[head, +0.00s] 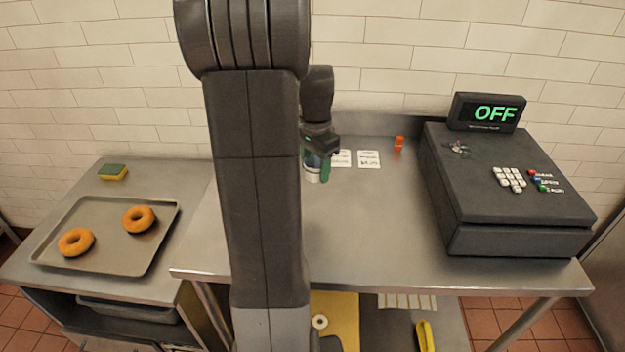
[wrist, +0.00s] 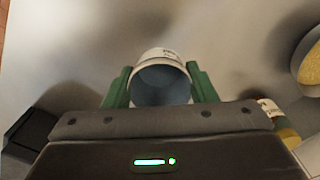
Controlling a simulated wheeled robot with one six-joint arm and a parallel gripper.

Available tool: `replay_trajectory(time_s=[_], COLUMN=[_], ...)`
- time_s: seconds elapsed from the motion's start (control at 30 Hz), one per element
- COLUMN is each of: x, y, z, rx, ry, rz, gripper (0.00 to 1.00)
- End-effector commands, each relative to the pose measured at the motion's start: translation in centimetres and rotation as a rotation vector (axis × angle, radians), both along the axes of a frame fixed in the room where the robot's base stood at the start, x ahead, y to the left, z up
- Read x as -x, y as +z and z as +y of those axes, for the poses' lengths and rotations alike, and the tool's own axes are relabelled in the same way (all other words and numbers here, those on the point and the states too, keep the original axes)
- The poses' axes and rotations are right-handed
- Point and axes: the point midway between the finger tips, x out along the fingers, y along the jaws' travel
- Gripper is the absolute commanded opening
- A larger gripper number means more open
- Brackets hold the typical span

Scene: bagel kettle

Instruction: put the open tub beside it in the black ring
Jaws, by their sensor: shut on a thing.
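My gripper (head: 321,164) is at the back of the middle steel table, partly hidden behind my arm in the head view. In the wrist view its two green fingers (wrist: 158,76) are shut on the open tub (wrist: 162,59). The tub is white outside with a grey-blue inside, and its open mouth faces the wrist camera. A small part of it shows below the gripper in the head view (head: 312,177). Whether it touches the table I cannot tell. I cannot make out the black ring in either view; my arm hides much of the table.
A cash register (head: 500,190) reading OFF fills the table's right. White cards (head: 368,159) and a small orange item (head: 398,144) lie at the back. A tray (head: 103,262) with two bagels and a sponge (head: 113,172) are left. The table's centre front is clear.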

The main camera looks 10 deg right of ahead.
Motion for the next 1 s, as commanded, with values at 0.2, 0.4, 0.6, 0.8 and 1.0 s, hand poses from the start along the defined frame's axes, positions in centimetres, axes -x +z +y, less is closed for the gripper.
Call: replay_trajectory(time_s=[0.2, 0.4, 0.6, 0.8, 1.0], x=[0.1, 0.1, 0.1, 0.1, 0.1], y=[-4.1, -6.1, -8.9, -9.5, -9.7], z=[0.0, 0.0, 0.0, 0.0, 0.0], rx=[-0.001, -0.001, -0.001, 0.000, -0.001], ry=[0.000, 0.000, 0.000, 0.000, 0.000], rz=[0.008, 0.004, 0.005, 0.002, 0.003], gripper=[0.30, 0.30, 0.30, 0.30, 0.30])
